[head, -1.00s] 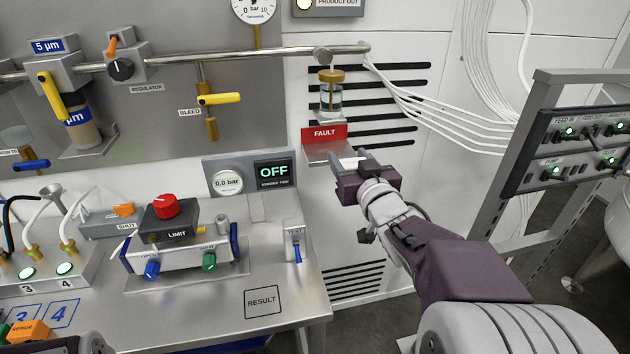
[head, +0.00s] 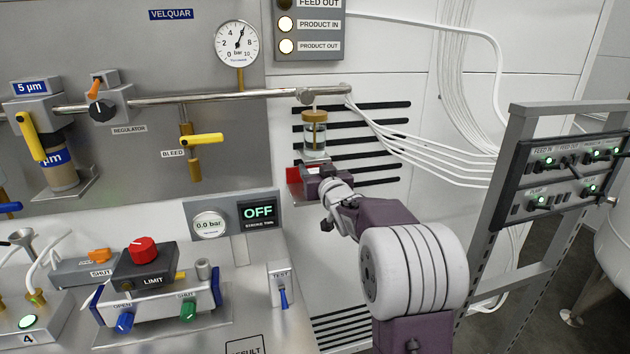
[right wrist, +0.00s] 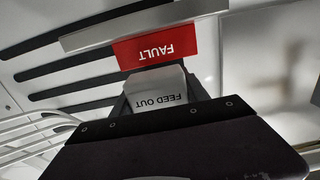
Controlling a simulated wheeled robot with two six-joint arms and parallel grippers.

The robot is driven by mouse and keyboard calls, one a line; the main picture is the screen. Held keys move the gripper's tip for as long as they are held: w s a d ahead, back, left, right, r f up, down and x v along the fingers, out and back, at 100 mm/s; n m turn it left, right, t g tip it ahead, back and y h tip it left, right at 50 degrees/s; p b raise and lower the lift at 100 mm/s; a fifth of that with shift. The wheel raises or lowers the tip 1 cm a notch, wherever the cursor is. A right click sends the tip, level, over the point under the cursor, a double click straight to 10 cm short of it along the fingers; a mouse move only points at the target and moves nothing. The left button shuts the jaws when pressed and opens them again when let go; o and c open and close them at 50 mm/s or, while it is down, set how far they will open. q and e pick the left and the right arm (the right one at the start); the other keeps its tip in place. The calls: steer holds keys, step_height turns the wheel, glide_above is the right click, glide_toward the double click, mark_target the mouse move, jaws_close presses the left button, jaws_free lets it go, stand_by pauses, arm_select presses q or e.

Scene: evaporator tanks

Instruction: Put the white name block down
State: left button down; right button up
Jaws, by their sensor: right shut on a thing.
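The white name block (right wrist: 158,96) reads FEED OUT, upside down in the right wrist view. My right gripper (head: 318,172) is shut on it. The gripper is at the small metal shelf with the red FAULT label (head: 292,176), which also shows in the right wrist view (right wrist: 157,46) just past the block. The gripper covers much of the shelf in the head view. I cannot tell whether the block touches the shelf. My left gripper is not in view.
A glass jar with a brass cap (head: 315,135) hangs just above the gripper from the horizontal pipe (head: 230,95). White tubes (head: 420,150) run to the right. A control panel on a frame (head: 575,175) stands at the right. The bench with the LIMIT device (head: 150,280) is below left.

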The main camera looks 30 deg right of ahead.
steer(key=shift+w, duration=0.2)
steer(key=f, duration=0.1)
steer(key=f+b, duration=0.1)
steer(key=f, duration=0.1)
steer(key=shift+w+d+f+b, duration=0.1)
steer(key=shift+w+f+b, duration=0.15)
steer(key=shift+f+b, duration=0.1)
steer(key=shift+r, duration=0.1)
steer(key=shift+f, duration=0.2)
steer(key=o, duration=1.4)
steer(key=shift+r, duration=0.1)
